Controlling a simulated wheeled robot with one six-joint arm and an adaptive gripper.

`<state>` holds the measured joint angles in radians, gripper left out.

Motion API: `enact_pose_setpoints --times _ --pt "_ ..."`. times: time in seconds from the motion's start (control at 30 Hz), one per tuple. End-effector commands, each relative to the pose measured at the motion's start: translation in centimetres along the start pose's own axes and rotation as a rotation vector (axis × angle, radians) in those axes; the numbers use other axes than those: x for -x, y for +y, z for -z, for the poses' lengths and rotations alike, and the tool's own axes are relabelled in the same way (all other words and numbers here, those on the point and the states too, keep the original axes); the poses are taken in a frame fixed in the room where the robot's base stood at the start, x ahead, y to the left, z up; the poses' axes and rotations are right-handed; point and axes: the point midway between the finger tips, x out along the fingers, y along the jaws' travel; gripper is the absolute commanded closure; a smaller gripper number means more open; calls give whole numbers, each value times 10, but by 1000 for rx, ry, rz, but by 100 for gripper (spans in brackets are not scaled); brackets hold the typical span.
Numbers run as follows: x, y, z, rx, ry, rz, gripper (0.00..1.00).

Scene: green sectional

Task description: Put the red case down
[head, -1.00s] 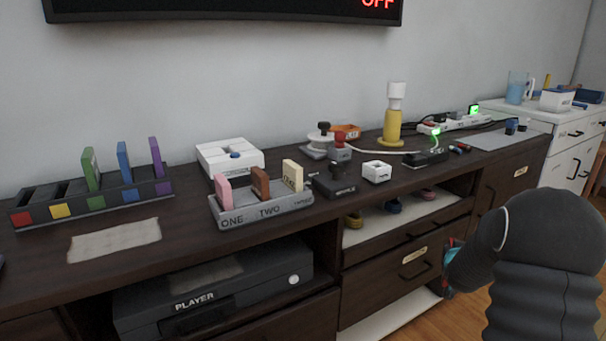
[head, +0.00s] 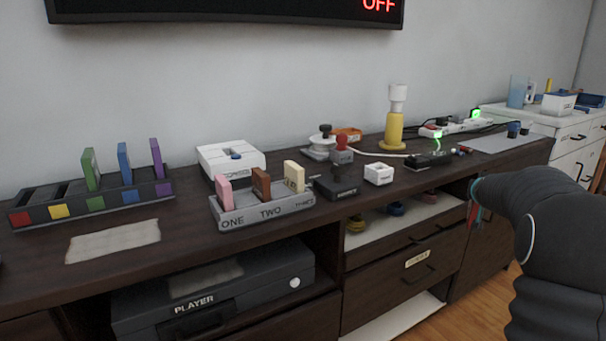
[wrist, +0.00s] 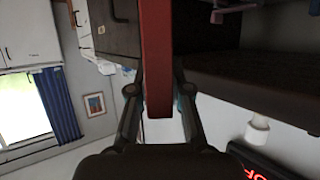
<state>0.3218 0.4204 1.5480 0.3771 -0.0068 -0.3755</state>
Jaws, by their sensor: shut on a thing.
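The red case (wrist: 157,60) is a long flat red piece in the wrist view, running from the top edge down between the fingers. My gripper (wrist: 158,95) is shut on it, one finger on each side. In the head view my gripper (head: 474,200) is at the right, in front of the cabinet's right part and just below the top's front edge. Only a small bit of red shows there; the arm hides most of the case. The case is held clear of any surface that I can see.
The dark cabinet top (head: 190,250) carries a slotted rack with coloured cases (head: 95,203), a grey ONE-TWO-THREE holder (head: 262,211), a white box (head: 230,160) and a yellow lamp (head: 393,130). A pale cloth (head: 113,240) lies at left. A grey mat (head: 490,142) is mostly bare.

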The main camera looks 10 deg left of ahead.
Motion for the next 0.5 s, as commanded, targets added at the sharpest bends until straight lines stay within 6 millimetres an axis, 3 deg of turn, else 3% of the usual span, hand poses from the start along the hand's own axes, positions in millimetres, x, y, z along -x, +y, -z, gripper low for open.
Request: enact_pose_setpoints --times 0.3,0.5 --pt "6 -1 22 2 1 9 100" --pt "21 -6 62 18 5 43 100"
